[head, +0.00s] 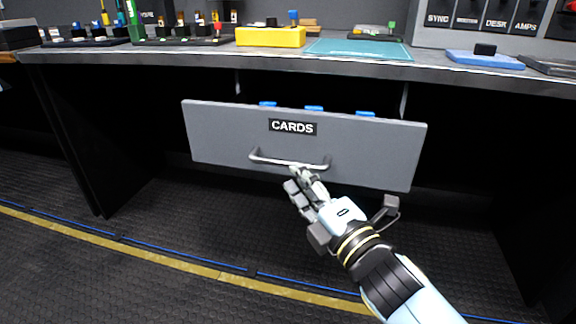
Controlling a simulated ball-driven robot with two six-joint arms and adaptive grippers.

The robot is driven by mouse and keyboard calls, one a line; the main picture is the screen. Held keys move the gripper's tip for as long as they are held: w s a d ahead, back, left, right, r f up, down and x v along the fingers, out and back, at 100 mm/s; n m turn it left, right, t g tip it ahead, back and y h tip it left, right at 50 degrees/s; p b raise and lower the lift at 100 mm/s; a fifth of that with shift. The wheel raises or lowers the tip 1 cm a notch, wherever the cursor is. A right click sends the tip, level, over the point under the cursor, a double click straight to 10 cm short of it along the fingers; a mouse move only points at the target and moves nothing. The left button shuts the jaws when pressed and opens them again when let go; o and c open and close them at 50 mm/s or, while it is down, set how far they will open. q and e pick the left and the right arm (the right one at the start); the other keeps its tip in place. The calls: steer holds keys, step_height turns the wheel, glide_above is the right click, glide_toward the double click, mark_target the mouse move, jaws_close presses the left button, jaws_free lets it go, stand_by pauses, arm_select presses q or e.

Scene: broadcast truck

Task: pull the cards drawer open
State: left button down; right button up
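The cards drawer (230,133) is a grey front with a black "CARDS" label, under the desk in the head view. It stands out from the desk, with the tops of blue things (314,108) showing behind its upper edge. Its metal bar handle (268,159) runs across the lower middle of the front. My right gripper (299,177) is at the handle, its fingers close together around the right half of the bar. The fingertips partly hide the bar there. My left gripper is not in view.
The desk top (215,58) above carries a yellow box (270,37), a teal mat (358,49), a blue pad (485,59) and control panels. A dark desk side panel (75,140) stands left. The floor in front of the drawer is clear.

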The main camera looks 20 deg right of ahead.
steer(key=r+v, duration=0.1)
steer(key=v, duration=0.5)
steer(key=shift+s+f, duration=0.2)
steer(key=shift+f, duration=0.3)
